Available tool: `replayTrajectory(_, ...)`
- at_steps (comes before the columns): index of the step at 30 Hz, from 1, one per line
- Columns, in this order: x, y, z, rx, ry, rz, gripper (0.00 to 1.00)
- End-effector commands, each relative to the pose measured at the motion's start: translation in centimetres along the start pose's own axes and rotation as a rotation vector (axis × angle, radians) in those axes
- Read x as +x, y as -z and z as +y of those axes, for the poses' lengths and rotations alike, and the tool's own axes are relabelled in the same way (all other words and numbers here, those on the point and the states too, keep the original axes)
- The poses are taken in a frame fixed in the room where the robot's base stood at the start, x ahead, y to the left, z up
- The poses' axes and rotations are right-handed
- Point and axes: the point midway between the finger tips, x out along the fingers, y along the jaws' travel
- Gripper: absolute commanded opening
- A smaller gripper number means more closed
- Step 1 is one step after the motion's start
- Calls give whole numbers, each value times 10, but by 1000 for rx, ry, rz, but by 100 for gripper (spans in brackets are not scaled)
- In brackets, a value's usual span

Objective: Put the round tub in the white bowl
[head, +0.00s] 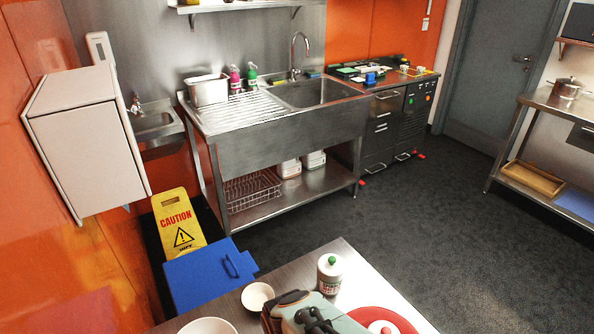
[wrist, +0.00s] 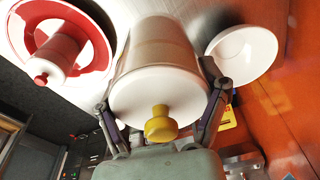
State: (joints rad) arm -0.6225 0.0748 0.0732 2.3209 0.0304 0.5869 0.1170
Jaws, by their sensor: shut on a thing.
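In the wrist view a large round white tub (wrist: 163,90) with a yellow knob on its lid is between the two fingers of my gripper (wrist: 161,97). The fingers are shut on its sides. Whether its base touches the table is hidden. A white bowl (wrist: 243,52), empty, lies to the right of the tub, apart from it. In the head view there are two white bowls at the table's near left: a small one (head: 258,298) and a larger one (head: 208,327), cut by the frame edge. My gripper (head: 312,318) hides the held tub there.
A red plate (wrist: 93,33) holds a red and white container (wrist: 58,55) with a red knob; the plate (head: 397,319) also shows in the head view. A white container with a green knob (head: 330,274) stands beyond my gripper. The steel table (head: 345,252) has bare room at its far edge.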

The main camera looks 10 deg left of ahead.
Motion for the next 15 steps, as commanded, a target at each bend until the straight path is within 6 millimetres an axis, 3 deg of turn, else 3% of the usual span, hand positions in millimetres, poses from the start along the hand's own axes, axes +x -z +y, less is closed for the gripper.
replayTrajectory(7, 1, 8, -67, -159, 24, 4, 34)
replayTrajectory(11, 6, 4, -85, -216, 32, -8, 34)
replayTrajectory(15, 22, 24, -98, -226, 33, -10, 34)
